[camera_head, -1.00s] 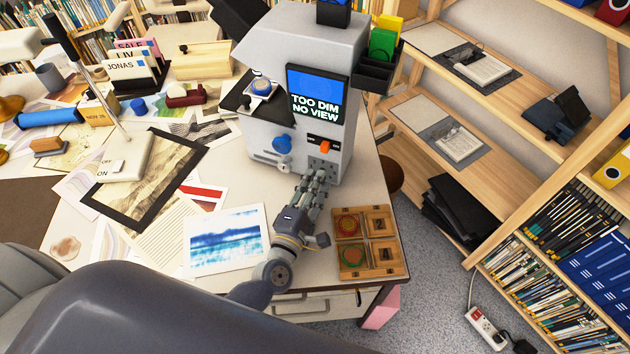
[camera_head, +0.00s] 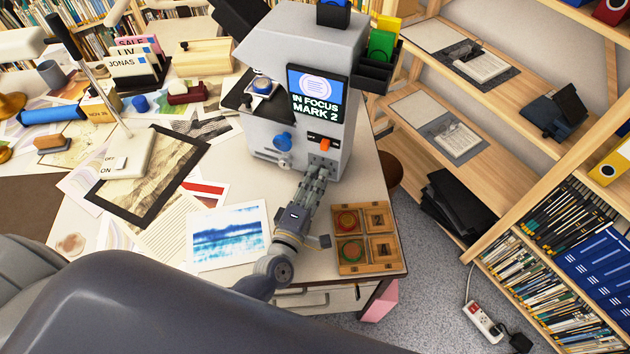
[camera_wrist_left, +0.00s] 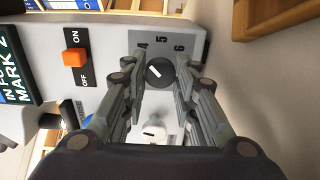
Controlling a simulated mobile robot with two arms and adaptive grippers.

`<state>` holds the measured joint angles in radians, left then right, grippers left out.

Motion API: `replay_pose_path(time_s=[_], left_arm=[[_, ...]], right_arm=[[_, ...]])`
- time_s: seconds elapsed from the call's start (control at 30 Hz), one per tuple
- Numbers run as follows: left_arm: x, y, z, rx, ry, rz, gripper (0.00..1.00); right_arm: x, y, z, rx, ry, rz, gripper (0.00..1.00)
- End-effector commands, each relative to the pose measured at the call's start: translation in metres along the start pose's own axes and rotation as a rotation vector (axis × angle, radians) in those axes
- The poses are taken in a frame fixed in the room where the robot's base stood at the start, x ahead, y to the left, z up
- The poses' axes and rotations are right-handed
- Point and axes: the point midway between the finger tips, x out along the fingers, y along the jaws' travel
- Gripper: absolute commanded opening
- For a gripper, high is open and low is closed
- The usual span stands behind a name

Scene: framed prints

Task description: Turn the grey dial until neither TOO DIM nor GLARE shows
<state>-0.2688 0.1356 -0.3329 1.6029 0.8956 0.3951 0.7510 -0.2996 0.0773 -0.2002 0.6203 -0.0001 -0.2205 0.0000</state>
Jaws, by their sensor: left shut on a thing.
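The grey dial (camera_wrist_left: 160,72) is a dark round knob with a white mark, on the machine's front beneath the printed 4, 5 and 6. Its mark slants toward the upper left in the left wrist view. My left gripper (camera_wrist_left: 161,80) is shut on the dial, one finger on each side. In the head view the left gripper (camera_head: 319,174) hides most of the dial. The screen (camera_head: 317,95) on the pale grey machine (camera_head: 305,45) reads IN FOCUS MARK 2 below a pale disc on blue. Neither TOO DIM nor GLARE shows. My right gripper is out of view.
A blue knob (camera_head: 283,142) and an orange ON/OFF switch (camera_head: 318,142) sit close to the gripper. A wooden tray of coloured discs (camera_head: 384,269) lies right of my left wrist. Prints (camera_head: 228,234) cover the table to the left.

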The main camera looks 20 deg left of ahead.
Motion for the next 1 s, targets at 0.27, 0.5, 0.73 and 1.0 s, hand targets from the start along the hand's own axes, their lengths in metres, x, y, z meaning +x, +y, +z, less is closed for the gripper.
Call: replay_pose_path(time_s=[0.27,0.5,0.73,1.0], left_arm=[[0.000,0.000,0.000,-0.002,-0.001,-0.001,0.48],[-0.001,0.000,0.000,-0.002,0.000,-0.001,0.48],[-0.026,-0.002,0.000,-0.001,-0.001,-0.004,0.48],[-0.082,-0.002,0.000,0.000,-0.003,-0.005,0.48]], right_arm=[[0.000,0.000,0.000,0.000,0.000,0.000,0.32],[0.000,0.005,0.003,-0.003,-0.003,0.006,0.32],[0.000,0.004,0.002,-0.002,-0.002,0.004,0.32],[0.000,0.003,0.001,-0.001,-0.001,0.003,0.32]])
